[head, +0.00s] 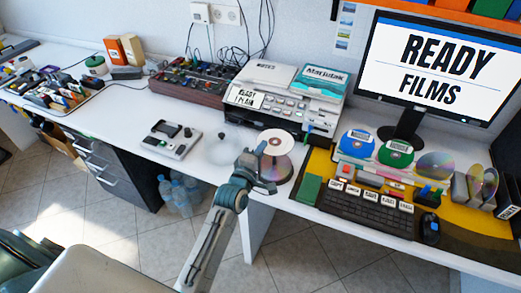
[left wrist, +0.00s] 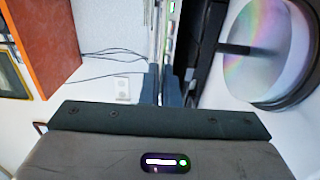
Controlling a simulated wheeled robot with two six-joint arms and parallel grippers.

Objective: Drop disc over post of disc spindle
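A pale disc (head: 276,139) with a centre hole is held level by my left gripper (head: 259,160). In the left wrist view it is a thin edge-on strip (left wrist: 159,45) between the two fingers (left wrist: 160,88). The disc spindle stands just below, mostly covered by the disc and gripper in the head view. A shiny disc (head: 281,170) lies on it. The left wrist view shows the spindle's dark post (left wrist: 243,50), its dark base (left wrist: 289,101) and the shiny disc (left wrist: 258,65). The held disc is above the post tip, with a gap. My right gripper is out of view.
A clear dome (head: 224,148) and a grey device (head: 171,140) stand left of the spindle. A printer (head: 270,100) is behind it. Right are a green block (head: 308,189), a keyboard (head: 365,212), and blue (head: 357,143) and green (head: 395,153) discs on a stand.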

